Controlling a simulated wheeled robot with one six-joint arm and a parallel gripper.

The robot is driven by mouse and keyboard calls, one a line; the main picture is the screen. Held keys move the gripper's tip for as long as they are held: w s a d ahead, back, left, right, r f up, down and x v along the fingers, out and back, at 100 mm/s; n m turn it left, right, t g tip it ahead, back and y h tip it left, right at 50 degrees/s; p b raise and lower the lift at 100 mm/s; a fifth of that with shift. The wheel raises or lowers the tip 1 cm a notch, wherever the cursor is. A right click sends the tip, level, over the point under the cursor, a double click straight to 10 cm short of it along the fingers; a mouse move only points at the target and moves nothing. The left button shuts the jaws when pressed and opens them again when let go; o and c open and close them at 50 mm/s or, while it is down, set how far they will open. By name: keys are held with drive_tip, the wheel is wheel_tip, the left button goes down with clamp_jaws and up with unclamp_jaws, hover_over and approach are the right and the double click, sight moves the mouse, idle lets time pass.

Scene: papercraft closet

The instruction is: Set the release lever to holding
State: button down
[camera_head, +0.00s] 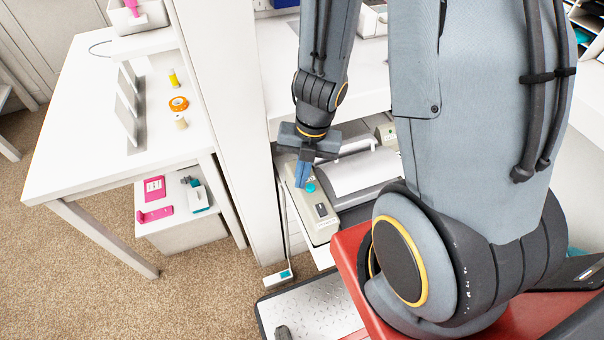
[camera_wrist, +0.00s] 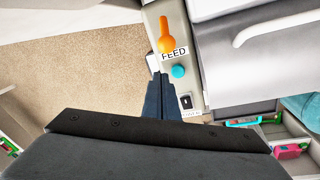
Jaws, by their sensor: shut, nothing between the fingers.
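A beige control strip (camera_head: 316,228) runs along the left side of a grey machine (camera_head: 364,195). In the wrist view the strip carries an orange lever (camera_wrist: 165,38), a FEED label (camera_wrist: 174,54), a teal button (camera_wrist: 178,71) and a dark switch (camera_wrist: 186,102). I see no readable "holding" mark, and the label by the switch is too small to read. My gripper (camera_head: 302,183) points down over the strip near the teal button (camera_head: 310,187). Its blue fingers (camera_wrist: 158,78) are shut and empty. In the head view my gripper hides the orange lever.
A white post (camera_head: 225,110) stands left of the machine. Further left is a white table (camera_head: 75,150) with tape and small items. A small white box (camera_head: 278,279) hangs on a cord below the strip. A metal plate (camera_head: 318,312) lies on the floor.

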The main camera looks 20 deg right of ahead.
drive_tip(key=shift+w+d+r+p, duration=0.55)
drive_tip(key=shift+w, duration=0.25)
drive_tip(key=shift+w+d+p, duration=0.25)
drive_tip(key=shift+w+p, duration=0.05)
drive_tip(key=shift+w, duration=0.3)
drive_tip(key=shift+r, duration=0.15)
